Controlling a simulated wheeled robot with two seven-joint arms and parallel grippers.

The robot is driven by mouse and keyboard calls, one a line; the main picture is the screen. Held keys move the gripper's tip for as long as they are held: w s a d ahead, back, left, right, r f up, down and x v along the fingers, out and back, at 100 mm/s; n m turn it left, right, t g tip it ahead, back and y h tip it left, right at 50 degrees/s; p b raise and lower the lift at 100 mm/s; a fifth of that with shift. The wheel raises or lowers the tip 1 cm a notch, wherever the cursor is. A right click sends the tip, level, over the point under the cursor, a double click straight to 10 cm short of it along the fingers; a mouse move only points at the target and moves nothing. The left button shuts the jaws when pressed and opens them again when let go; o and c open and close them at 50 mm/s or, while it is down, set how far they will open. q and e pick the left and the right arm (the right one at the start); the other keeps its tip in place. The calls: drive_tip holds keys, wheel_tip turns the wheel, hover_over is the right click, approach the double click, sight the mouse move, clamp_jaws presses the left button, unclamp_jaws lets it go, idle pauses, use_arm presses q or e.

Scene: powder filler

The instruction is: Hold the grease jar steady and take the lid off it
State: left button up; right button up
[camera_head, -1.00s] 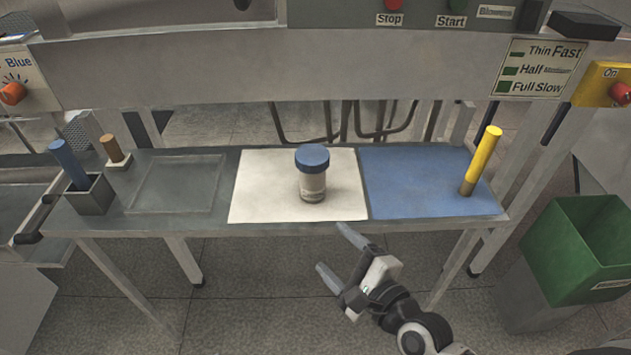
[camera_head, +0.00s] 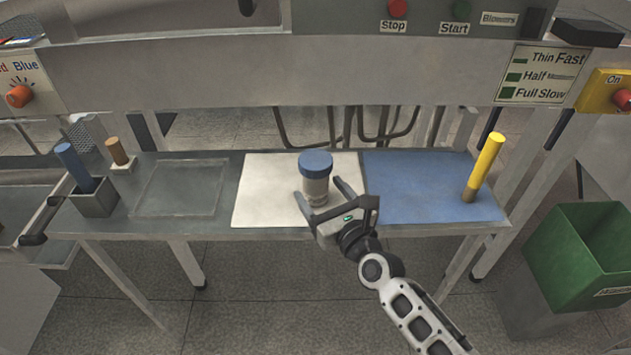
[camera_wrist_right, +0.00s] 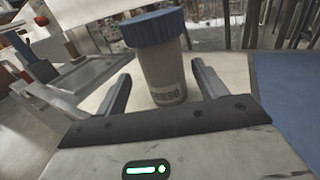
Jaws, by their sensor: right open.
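The grease jar (camera_head: 316,188) stands upright on the white mat (camera_head: 262,190) on the table. Its blue lid (camera_head: 315,161) is on top. My right gripper (camera_head: 317,191) is open at the front of the jar, with one finger on either side of its body, below the lid. In the right wrist view the jar (camera_wrist_right: 166,78) stands between the two open fingers (camera_wrist_right: 163,85), with gaps on both sides, its blue lid (camera_wrist_right: 153,28) above and part of a label showing. My left gripper is not in view.
At left are a blue-handled tool (camera_head: 74,168) in a grey holder (camera_head: 95,200) and a brown peg (camera_head: 116,152). A green bin (camera_head: 585,255) stands at far right. The machine overhangs the back.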

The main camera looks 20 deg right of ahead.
drive_tip(key=w, duration=0.3)
drive_tip(key=w+r, duration=0.1)
drive_tip(key=w, duration=0.1)
drive_tip(key=shift+w+a+p, duration=0.25)
drive_tip(key=shift+a+p, duration=0.15)
drive_tip(key=shift+c, duration=0.3)
drive_tip(key=c, duration=1.1)
drive_tip(key=shift+c, duration=0.2)
